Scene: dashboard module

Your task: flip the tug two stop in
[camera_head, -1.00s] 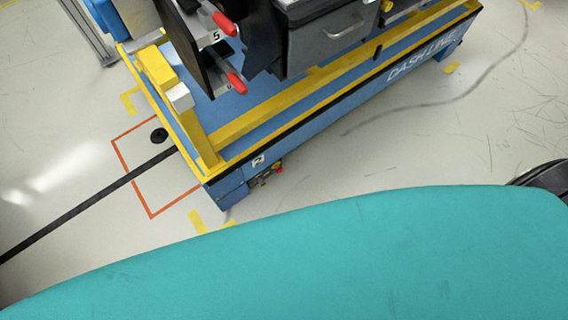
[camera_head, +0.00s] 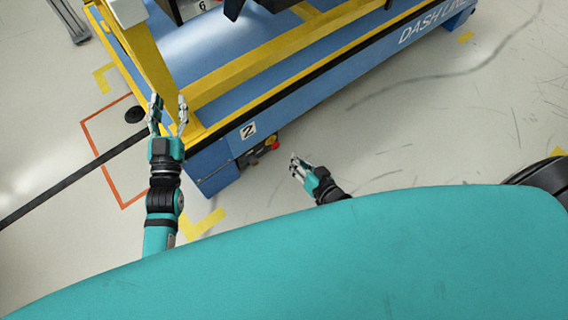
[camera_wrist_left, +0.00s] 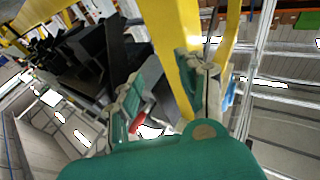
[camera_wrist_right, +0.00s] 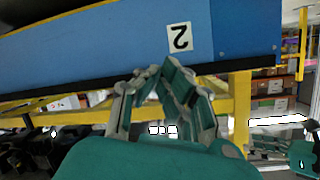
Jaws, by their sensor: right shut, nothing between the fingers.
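The blue tug (camera_head: 222,165) with a yellow frame has a white plate marked 2 (camera_head: 248,131) on its near corner. The plate also shows upside down in the right wrist view (camera_wrist_right: 179,37). Below it in the head view is a small dark fitting with red and yellow parts (camera_head: 271,146); whether it is the stop I cannot tell. My left gripper (camera_head: 168,103) is open and empty, by the yellow post at the tug's left end. My right gripper (camera_head: 296,162) is shut and empty, just right of the fitting and apart from it.
The yellow post (camera_head: 146,58) rises at the tug's left end. Dark modules (camera_head: 190,8) show at the top edge. An orange outline (camera_head: 104,165) and a black strip (camera_head: 60,182) mark the floor at left.

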